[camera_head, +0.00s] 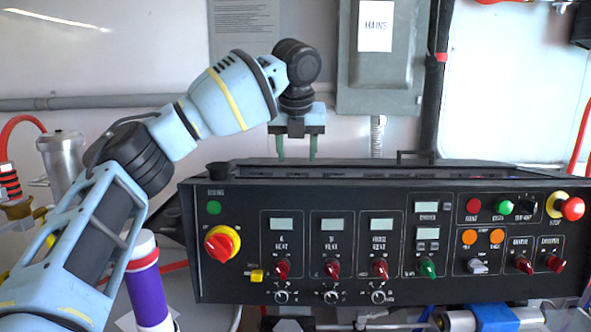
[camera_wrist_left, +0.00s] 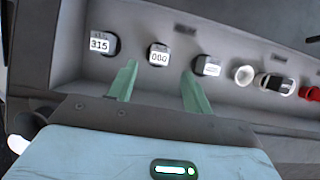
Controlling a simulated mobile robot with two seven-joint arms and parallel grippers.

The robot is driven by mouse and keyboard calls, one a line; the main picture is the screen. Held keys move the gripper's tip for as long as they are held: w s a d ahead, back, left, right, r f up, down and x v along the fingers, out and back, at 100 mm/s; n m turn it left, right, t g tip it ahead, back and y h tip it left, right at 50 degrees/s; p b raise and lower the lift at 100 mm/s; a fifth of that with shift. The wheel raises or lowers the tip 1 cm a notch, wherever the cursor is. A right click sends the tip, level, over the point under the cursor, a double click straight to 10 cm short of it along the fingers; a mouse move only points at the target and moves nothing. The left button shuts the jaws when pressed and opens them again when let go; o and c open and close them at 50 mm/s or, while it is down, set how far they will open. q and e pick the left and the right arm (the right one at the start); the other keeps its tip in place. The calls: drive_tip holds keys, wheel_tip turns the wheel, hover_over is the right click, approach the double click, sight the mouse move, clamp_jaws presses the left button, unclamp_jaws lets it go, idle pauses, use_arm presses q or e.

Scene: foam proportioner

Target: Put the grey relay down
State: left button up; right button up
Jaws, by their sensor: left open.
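My left gripper (camera_head: 297,157) is above and behind the black control panel (camera_head: 330,190), fingers pointing down. In the left wrist view the gripper (camera_wrist_left: 160,70) has its two green fingers spread with nothing between them. Several small blocks sit in a row in a grey tray or recess (camera_wrist_left: 250,98). One block (camera_wrist_left: 103,44) reads 315, one (camera_wrist_left: 159,56) reads 000, and a third (camera_wrist_left: 207,66) has a label too small to read. The 000 block lies just beyond the gap between the fingertips. I cannot tell which block is the grey relay. The head view hides this row behind the panel.
Further right in the row are a white round part (camera_wrist_left: 243,75), a black and white part (camera_wrist_left: 275,84) and a red part (camera_wrist_left: 309,93). The panel's front has knobs and a red stop button (camera_head: 571,208). A grey MAINS box (camera_head: 376,70) is on the wall behind.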

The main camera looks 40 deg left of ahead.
use_arm(q)
drive_tip(key=shift+v, duration=1.95)
drive_tip(key=shift+f, duration=0.1)
